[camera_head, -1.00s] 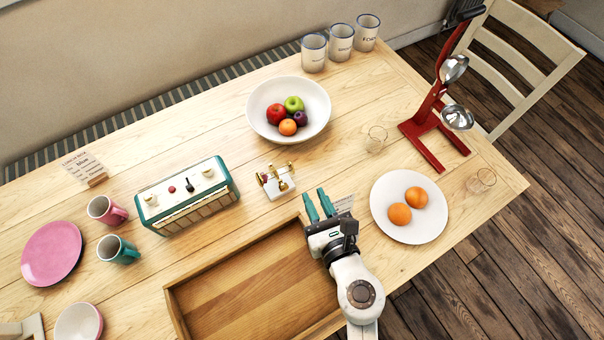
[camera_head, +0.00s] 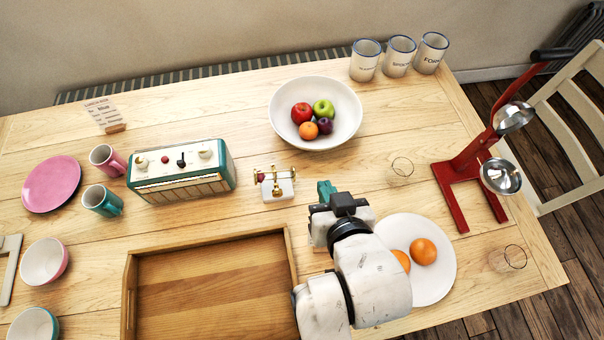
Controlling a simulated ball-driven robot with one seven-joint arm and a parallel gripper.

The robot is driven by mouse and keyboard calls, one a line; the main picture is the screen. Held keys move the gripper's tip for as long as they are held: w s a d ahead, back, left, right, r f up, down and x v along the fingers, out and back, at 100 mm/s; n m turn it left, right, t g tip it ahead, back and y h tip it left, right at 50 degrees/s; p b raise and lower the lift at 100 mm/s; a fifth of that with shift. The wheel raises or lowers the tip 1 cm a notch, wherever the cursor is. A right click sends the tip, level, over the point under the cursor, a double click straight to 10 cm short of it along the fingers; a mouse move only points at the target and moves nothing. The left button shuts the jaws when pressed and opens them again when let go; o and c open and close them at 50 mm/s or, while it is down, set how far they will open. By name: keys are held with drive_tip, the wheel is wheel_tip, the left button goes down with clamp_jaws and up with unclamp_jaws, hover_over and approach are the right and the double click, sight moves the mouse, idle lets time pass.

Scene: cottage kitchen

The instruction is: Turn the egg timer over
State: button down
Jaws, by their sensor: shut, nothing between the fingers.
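A small brass frame on a white base, which looks like the egg timer (camera_head: 273,183), stands on the table right of the toaster. A dark red part shows within its brass fittings; details are too small to tell. My gripper (camera_head: 326,188) is just right of it, apart from it, with its green fingers shut and empty. My wrist and arm hide part of the table and of the plate behind them.
An empty wooden tray (camera_head: 286,262) lies left of my arm. A white plate (camera_head: 442,285) with oranges is on the right. A fruit bowl (camera_head: 345,127) is behind, a green-and-cream toaster (camera_head: 217,178) left. A glass (camera_head: 401,169) and a red juicer (camera_head: 455,198) stand right.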

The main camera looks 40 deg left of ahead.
drive_tip(key=w+a+f+g+p, duration=0.1)
drive_tip(key=w+a+f, duration=0.2)
drive_tip(key=a+f, duration=0.6)
drive_tip(key=shift+f, duration=0.3)
idle(0.4)
drive_tip(key=shift+w+d+f+m+g+y+b, duration=0.2)
drive_tip(key=shift+f+m+g+y+b, duration=0.15)
drive_tip(key=shift+f+m+y, duration=0.15)
drive_tip(key=shift+w+d+f+m+g+y+b, duration=0.1)
drive_tip(key=shift+w+f+m+g+y+b, duration=0.1)
drive_tip(key=shift+f+m+g+y, duration=0.25)
drive_tip(key=shift+f, duration=0.25)
